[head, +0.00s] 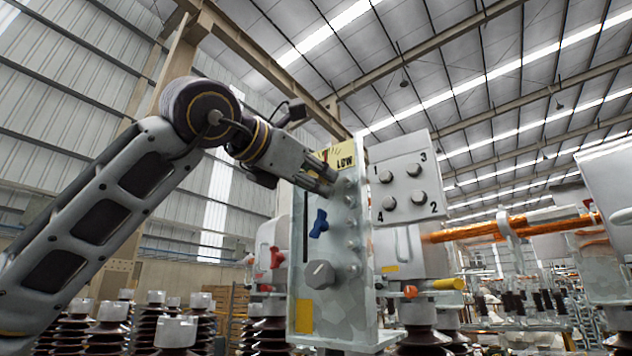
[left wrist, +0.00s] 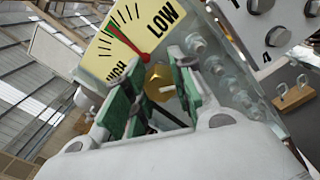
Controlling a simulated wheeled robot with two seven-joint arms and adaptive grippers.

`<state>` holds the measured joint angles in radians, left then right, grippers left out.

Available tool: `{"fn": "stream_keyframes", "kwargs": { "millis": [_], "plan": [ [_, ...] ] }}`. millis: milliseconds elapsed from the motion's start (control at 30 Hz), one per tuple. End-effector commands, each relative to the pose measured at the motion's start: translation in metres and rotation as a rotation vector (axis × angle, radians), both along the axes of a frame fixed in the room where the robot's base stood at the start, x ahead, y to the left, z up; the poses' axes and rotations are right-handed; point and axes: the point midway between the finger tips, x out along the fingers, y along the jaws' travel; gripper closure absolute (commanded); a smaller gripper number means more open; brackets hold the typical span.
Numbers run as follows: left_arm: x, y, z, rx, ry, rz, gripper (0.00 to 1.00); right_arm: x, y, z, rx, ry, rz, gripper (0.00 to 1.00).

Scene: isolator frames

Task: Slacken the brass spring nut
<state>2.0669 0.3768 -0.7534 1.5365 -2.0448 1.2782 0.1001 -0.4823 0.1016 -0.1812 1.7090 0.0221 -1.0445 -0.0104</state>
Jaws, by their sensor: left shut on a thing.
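The brass spring nut (left wrist: 157,80) is a gold-coloured hexagon under the gauge in the left wrist view. My left gripper (left wrist: 160,92) has its green-padded fingers on both sides of it and is shut on it; the fingers hide part of its sides. In the head view my left gripper (head: 328,181) reaches the upper part of a grey upright panel (head: 335,318), and the nut is hidden there. A yellow gauge plate (left wrist: 112,48) marked HIGH and LOW sits by the nut; its red needle lies between the two words, near a green mark. My right gripper is not in view.
The panel carries a blue lever (head: 319,223), a grey knob (head: 320,274) and a column of bolts at its right. A grey box (head: 404,165) with bolts numbered 1 to 3 and beyond stands close right. Ribbed brown insulators (head: 109,328) stand below left.

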Motion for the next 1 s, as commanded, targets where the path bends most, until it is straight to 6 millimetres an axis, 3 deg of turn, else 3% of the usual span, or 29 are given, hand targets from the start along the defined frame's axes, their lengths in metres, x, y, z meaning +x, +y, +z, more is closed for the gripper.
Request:
{"fn": "stream_keyframes", "kwargs": {
  "millis": [700, 733, 867, 1000],
  "plan": [
    [0.0006, -0.0017, -0.0034, -0.068, 0.061, 0.000, 0.99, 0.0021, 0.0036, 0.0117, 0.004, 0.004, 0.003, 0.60],
    [0.0006, -0.0017, -0.0034, -0.069, 0.060, -0.001, 0.72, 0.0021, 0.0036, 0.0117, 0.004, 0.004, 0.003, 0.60],
    [0.0004, -0.0015, -0.0027, -0.069, 0.059, -0.001, 0.55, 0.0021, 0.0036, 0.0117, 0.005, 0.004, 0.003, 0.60],
    [0.0002, -0.0011, -0.0018, -0.070, 0.057, -0.001, 0.54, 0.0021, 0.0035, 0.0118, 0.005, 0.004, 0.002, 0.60]
  ]
}}
